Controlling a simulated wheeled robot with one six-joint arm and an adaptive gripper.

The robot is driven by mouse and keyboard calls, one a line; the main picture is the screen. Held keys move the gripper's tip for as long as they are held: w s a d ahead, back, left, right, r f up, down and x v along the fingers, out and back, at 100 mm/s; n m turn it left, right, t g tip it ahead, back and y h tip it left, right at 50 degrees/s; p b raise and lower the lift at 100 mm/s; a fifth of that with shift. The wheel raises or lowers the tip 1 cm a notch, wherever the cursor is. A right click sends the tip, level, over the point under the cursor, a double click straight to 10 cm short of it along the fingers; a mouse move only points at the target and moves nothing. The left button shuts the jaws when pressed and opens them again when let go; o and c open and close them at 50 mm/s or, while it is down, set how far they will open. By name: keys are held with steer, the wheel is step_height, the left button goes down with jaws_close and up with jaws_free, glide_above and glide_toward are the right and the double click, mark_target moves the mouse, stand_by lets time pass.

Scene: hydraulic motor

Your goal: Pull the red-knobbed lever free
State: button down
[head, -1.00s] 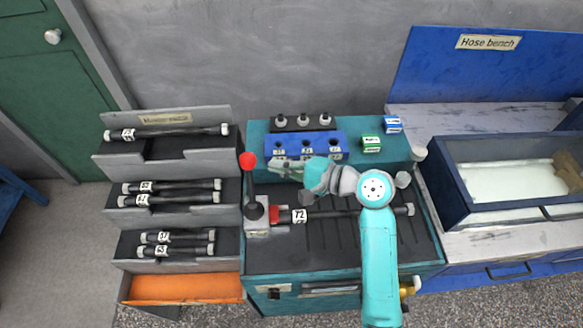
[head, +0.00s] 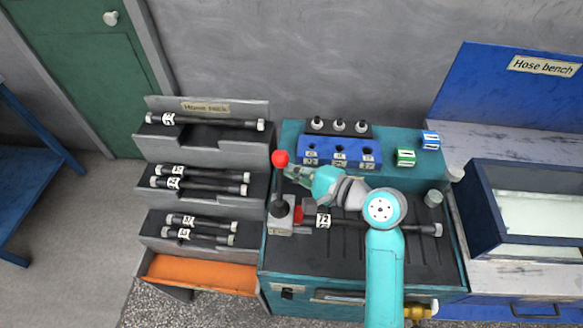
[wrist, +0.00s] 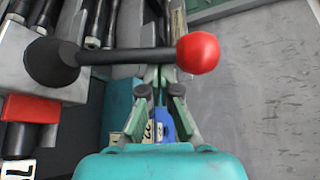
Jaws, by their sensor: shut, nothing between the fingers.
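The lever has a round red knob (head: 280,158) on a dark shaft and stands about upright on a grey block (head: 280,228) at the left of the teal bench. My gripper (head: 289,172) is just right of the shaft, slightly below the knob. In the wrist view the black shaft crosses in front of my gripper (wrist: 158,76), with the red knob (wrist: 198,53) to the right. The fingers are shut with nothing between them; the shaft partly hides their tips. I cannot tell whether they touch it.
A hose labelled 72 (head: 370,225) lies on the bench, its left end at a red part (head: 298,214) beside the block. A hose rack (head: 200,155) stands close on the left. A blue socket block (head: 340,152) is behind my arm, a dark-blue tray (head: 480,215) at right.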

steer(key=shift+s, duration=0.1)
steer(key=shift+s+r+n, duration=0.2)
steer(key=shift+n, duration=0.1)
steer(key=shift+s, duration=0.1)
steer(key=s+n+t+y, duration=0.2)
steer(key=s+n, duration=0.2)
steer(key=s, duration=0.3)
steer(key=shift+s+a+r, duration=0.2)
steer(key=shift+s, duration=0.2)
stand_by(0.3)
steer(key=shift+s+f, duration=0.1)
steer(key=shift+s, duration=0.05)
stand_by(0.4)
